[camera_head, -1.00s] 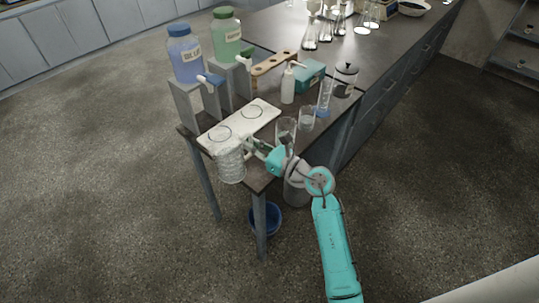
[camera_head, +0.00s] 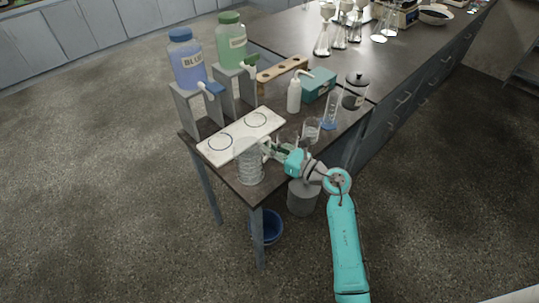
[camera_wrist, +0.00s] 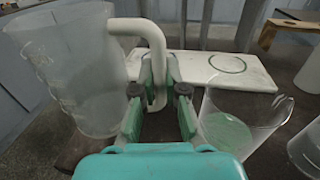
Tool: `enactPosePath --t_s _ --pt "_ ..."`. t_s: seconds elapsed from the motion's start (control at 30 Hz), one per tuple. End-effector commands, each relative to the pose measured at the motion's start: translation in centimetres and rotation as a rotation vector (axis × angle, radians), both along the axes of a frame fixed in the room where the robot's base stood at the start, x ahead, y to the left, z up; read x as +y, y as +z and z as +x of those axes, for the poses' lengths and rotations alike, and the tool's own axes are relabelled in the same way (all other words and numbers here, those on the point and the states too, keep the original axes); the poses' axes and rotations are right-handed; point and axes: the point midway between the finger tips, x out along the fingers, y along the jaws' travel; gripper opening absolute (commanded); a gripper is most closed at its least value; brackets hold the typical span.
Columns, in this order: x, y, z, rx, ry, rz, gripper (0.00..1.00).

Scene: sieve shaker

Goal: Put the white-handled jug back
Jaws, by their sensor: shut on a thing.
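The clear ribbed jug (camera_head: 250,166) is upright at the near edge of the table, in front of the white board (camera_head: 268,114) with two ring marks. My gripper (camera_head: 270,151) is to its right and shut on its white handle. In the wrist view the jug (camera_wrist: 75,75) fills the left side, and its white handle (camera_wrist: 154,38) runs down between my fingers (camera_wrist: 158,98). The white board (camera_wrist: 195,66) lies behind the handle. I cannot tell whether the jug's base touches the table. The jug looks empty.
A clear beaker with a greenish bottom (camera_wrist: 232,125) stands close right of my fingers. Another beaker (camera_head: 311,130), a cylinder (camera_head: 331,108) and a white squeeze bottle (camera_head: 294,96) stand further right. Blue (camera_head: 186,62) and green (camera_head: 231,42) dispensers stand on stands behind the board.

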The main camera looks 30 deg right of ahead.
Motion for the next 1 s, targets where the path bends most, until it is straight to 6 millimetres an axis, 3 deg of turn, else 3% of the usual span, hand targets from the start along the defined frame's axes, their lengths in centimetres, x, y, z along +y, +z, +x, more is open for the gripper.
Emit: enactPosePath --t_s 0.2,0.67,0.7,0.8,1.0 --pt "0.0 -2.6 0.0 0.002 0.000 0.001 0.00" --pt "0.0 -3.2 0.0 0.001 0.000 0.002 0.00" --pt "0.0 -3.4 0.0 0.002 0.000 0.001 0.14" --pt "0.0 -3.4 0.0 0.001 0.000 0.000 0.36" --pt "0.0 -3.4 0.0 0.001 0.000 0.000 0.36"
